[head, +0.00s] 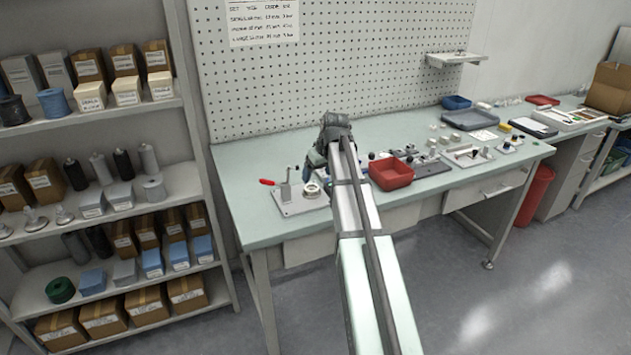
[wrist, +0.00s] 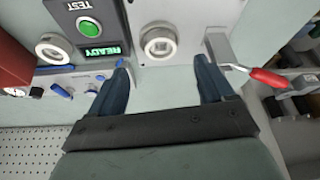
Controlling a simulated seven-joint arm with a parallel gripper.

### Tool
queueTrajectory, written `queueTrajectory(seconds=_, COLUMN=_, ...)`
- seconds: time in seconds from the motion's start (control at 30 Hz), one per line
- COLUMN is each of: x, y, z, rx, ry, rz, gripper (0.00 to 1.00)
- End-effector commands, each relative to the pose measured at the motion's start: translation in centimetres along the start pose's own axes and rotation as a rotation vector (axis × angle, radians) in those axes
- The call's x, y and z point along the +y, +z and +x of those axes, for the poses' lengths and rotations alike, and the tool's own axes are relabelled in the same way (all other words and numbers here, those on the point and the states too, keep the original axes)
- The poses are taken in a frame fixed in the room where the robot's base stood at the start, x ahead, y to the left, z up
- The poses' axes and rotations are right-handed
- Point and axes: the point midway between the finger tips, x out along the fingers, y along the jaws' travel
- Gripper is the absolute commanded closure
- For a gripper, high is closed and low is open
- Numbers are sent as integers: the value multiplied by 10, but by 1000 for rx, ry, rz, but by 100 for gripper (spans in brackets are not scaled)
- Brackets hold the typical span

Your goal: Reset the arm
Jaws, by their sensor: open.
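My gripper (wrist: 161,64) is open in the wrist view, its two dark blue fingers spread wide with nothing between them. Beyond the fingertips is a grey metal fitting with a round opening (wrist: 158,42) on a light plate; I cannot tell the gap to it. In the head view my arm reaches over the bench (head: 245,160), and its wrist end hides most of the gripper. A fixture plate (head: 290,209) lies just left of the arm there.
A red-handled clamp (wrist: 268,77) is right of the fingers. A test box with a green button (wrist: 89,27) and a lit READY display (wrist: 88,54) is left, near a white ring (wrist: 53,48). A red bin (head: 390,173) sits right of my arm; shelving (head: 170,185) stands left.

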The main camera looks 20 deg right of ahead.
Motion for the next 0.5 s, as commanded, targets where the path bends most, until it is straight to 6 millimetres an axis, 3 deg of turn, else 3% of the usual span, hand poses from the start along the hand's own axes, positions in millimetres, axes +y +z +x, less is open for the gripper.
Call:
queueTrajectory(seconds=0.2, x=0, y=0, z=-36, rx=3, ry=1, rz=0, gripper=19)
queueTrajectory(seconds=0.5, x=0, y=0, z=-62, rx=2, ry=0, rz=0, gripper=19)
